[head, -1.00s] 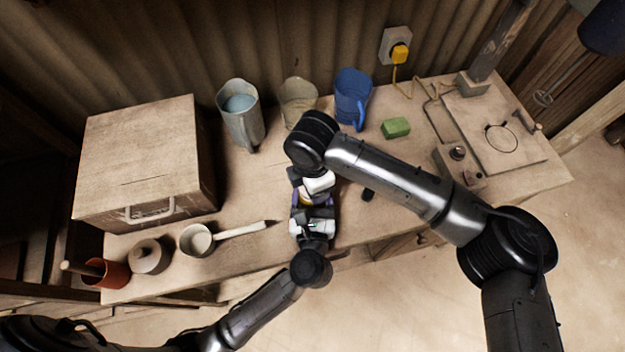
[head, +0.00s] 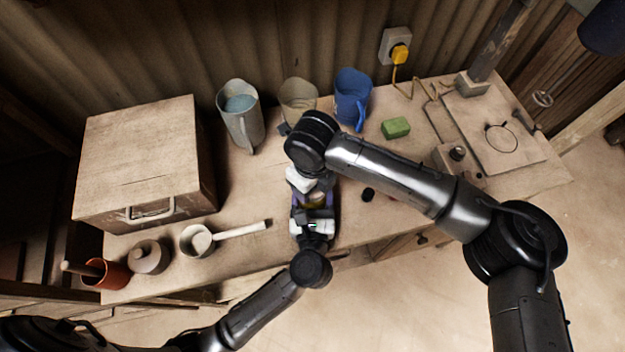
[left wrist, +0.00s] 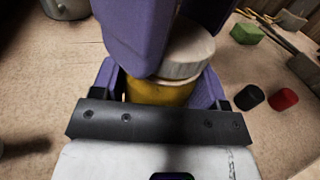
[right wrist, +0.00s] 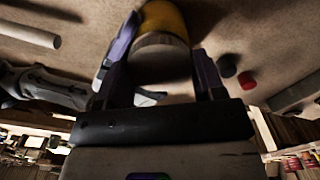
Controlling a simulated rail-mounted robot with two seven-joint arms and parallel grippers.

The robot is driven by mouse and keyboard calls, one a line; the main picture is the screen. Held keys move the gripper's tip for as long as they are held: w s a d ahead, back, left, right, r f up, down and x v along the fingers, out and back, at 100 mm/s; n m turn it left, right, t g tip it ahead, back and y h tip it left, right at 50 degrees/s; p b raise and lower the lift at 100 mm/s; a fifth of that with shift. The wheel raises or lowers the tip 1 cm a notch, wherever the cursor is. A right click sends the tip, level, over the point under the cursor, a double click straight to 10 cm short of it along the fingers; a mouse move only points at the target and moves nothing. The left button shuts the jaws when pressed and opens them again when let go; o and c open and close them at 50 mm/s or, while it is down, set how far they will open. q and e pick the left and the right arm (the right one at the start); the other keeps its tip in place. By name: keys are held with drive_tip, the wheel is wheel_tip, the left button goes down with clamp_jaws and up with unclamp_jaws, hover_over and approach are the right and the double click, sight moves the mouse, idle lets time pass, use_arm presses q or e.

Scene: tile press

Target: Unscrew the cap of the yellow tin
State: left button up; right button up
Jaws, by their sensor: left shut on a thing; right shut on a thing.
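The yellow tin (left wrist: 160,92) stands upright between the purple fingers of my left gripper (left wrist: 165,90), shut on its body. Its pale cap (left wrist: 187,52) sits at the tin's top. Whether there is a gap under the cap is hard to tell. My right gripper (right wrist: 160,70) comes from above and is shut on the cap (right wrist: 160,50), with a finger on each side. The tin (right wrist: 166,18) shows beyond the cap in the right wrist view. In the head view the grippers and my right arm largely hide tin and cap.
A black round piece (left wrist: 247,97) and a red one (left wrist: 283,98) lie beside the tin. A ladle (head: 197,240), lidded pot (head: 150,257) and large box (head: 140,155) are to the left. Jugs (head: 351,98) stand behind; a green block (head: 395,127) lies at the back right.

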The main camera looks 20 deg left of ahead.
drive_tip(key=shift+n, duration=0.5)
drive_tip(key=o, duration=1)
drive_tip(key=shift+r, duration=0.1)
